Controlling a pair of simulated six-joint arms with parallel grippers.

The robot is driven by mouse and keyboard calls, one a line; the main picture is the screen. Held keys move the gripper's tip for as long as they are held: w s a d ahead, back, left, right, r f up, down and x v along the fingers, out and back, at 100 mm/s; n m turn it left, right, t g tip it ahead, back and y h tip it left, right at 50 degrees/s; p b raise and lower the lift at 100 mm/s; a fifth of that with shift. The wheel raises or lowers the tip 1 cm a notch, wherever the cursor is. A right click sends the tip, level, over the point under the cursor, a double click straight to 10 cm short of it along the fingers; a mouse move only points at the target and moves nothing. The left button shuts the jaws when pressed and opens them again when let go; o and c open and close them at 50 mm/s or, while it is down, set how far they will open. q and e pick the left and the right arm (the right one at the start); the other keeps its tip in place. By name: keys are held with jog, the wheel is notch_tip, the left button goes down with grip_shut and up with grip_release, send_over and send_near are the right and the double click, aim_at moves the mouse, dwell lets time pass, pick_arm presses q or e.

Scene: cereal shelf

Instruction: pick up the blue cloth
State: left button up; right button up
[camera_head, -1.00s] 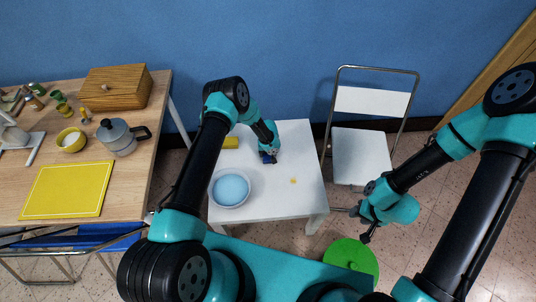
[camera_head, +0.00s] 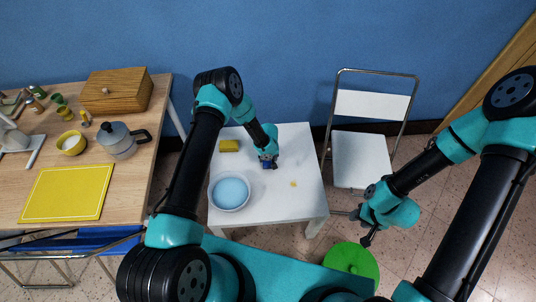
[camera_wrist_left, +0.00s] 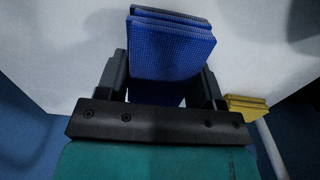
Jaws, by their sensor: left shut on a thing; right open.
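The blue cloth (camera_wrist_left: 170,52) is folded, with a fine grid texture, and fills the middle of the left wrist view. My left gripper (camera_wrist_left: 163,85) is shut on it, one finger on each side. In the head view the left gripper (camera_head: 268,162) is over the white table, and only a small dark blue bit of the cloth shows under it. I cannot tell there whether the cloth touches the tabletop. My right gripper (camera_head: 368,238) is open and empty, to the right of the table and above the floor.
The white table (camera_head: 290,205) also holds a bowl of light blue water (camera_head: 230,191), a yellow sponge (camera_head: 229,146) and a small yellow spot (camera_head: 293,184). A white folding chair (camera_head: 360,160) stands to the right. A green round lid (camera_head: 352,262) is below. A wooden table (camera_head: 140,180) is at left.

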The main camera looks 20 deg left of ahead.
pick_arm(q)
jog(key=s+d, duration=0.1)
jog(key=s, duration=0.3)
jog(key=s+d, duration=0.1)
jog(key=s, duration=0.3)
jog(key=s+d+r, duration=0.1)
jog(key=s, duration=0.3)
jog(key=shift+s+d+r, duration=0.1)
jog(key=shift+s+d, duration=0.05)
jog(key=shift+d, duration=0.1)
